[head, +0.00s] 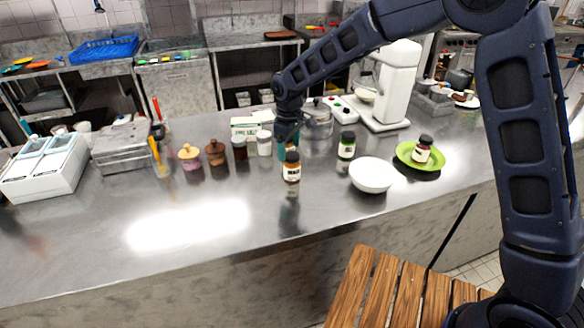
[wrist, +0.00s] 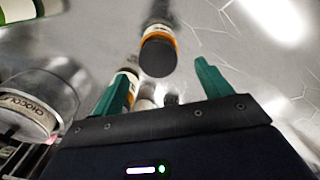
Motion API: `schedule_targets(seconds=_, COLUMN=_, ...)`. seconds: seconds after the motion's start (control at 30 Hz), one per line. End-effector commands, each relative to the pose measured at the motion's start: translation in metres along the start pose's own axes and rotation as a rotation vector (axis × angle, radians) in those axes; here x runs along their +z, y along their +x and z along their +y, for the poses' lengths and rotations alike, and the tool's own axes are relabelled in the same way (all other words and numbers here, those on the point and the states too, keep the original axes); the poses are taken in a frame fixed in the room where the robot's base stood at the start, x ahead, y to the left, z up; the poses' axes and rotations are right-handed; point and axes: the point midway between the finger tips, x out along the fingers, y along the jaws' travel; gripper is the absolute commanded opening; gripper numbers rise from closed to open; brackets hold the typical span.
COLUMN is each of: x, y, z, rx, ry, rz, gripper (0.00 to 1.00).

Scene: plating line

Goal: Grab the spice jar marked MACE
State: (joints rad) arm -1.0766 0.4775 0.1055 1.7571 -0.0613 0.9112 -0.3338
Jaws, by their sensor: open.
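A small jar (head: 292,168) with a black lid, an orange-brown band and a pale label stands upright on the steel counter in the head view. Its label is too small to read surely as MACE. My gripper (head: 289,138) is just behind and above it, with teal fingers partly hidden by the jar and arm. In the wrist view a black-lidded jar with an orange band (wrist: 158,52) lies ahead, between the lines of the two open fingers (wrist: 162,69). The fingers do not visibly touch it. Another orange-banded jar (wrist: 127,78) is partly hidden behind the left finger.
A green-banded jar (head: 346,146) and white bowl (head: 371,175) stand to the right. A jar (head: 422,149) sits on a green plate (head: 404,152). Several containers, including a brown one (head: 215,152), stand left. A glass pot (head: 318,122) is behind. The counter's front is clear.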

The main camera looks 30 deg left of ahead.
Motion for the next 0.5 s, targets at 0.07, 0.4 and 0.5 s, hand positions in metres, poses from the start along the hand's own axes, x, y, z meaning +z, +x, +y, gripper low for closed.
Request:
schedule_targets(seconds=0.07, x=0.000, y=0.008, z=0.000, rx=0.000, ry=0.000, rz=0.000, gripper=0.77)
schedule_targets(seconds=0.4, x=0.008, y=0.035, z=0.000, rx=-0.001, ry=0.001, rz=-0.001, gripper=0.77)
schedule_targets(seconds=0.5, x=0.010, y=0.049, z=-0.001, rx=-0.001, ry=-0.001, rz=-0.002, gripper=0.77)
